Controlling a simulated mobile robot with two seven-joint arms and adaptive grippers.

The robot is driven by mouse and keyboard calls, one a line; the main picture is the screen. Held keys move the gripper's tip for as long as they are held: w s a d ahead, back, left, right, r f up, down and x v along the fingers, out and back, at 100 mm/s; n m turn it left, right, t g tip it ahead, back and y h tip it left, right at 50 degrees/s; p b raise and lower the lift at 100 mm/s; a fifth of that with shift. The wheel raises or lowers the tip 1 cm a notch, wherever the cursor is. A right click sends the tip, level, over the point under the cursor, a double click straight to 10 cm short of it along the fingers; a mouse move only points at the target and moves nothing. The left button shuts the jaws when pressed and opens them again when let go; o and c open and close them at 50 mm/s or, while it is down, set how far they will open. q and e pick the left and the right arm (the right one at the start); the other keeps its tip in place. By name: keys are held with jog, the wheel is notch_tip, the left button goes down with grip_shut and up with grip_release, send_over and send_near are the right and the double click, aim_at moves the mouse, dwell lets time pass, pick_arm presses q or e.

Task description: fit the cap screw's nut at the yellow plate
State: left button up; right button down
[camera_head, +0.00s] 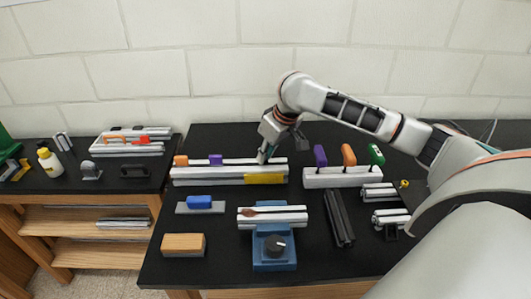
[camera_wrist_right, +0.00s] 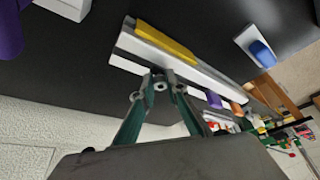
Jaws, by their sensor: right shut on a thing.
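The yellow plate (camera_head: 265,179) lies along the front right side of a long silver extrusion frame (camera_head: 205,180) on the black bench. In the wrist view the yellow plate (camera_wrist_right: 165,42) runs along the frame's pale rail (camera_wrist_right: 205,76). My right gripper (camera_head: 264,157) points down at the frame, just behind the plate. In the wrist view its fingertips (camera_wrist_right: 160,84) are close together beside the rail, shut on a small grey piece that looks like the nut, mostly hidden by the fingers. I cannot make out the cap screw. My left gripper is not in view.
Orange (camera_head: 181,160) and purple (camera_head: 215,159) pieces stand on the frame's left part. A rack with purple, orange and green handled tools (camera_head: 340,178) is to the right. In front are a blue block (camera_head: 199,202), a blue vise (camera_head: 274,250) and a dark bar (camera_head: 339,218).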

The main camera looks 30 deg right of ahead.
jog(key=shift+f, duration=0.7)
dwell(0.5)
jog(key=c, duration=1.9)
grip_release()
jog(key=v, duration=1.2)
jog(key=shift+s, duration=0.15)
